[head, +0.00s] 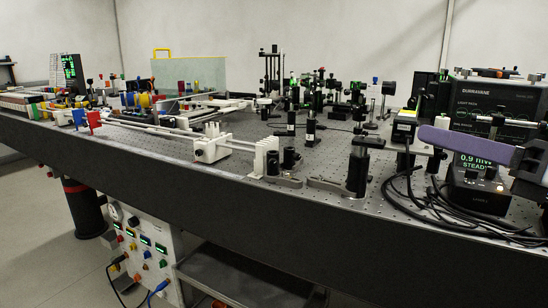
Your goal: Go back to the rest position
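My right gripper (465,144) comes in from the right edge, with a long purple part pointing left above the right end of the bench. Only part of it shows, and I cannot tell whether its fingers are open or shut. I see nothing held in it. Just below and behind it is a black meter (478,188) with a lit green display reading 0.9 mW STEADY. My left gripper is not in view.
The dark optical bench (240,185) carries many posts and mounts. Black cables (420,205) lie coiled at its right front. A white rail carriage (210,143) stands near the front edge. A panel with knobs (140,250) is below.

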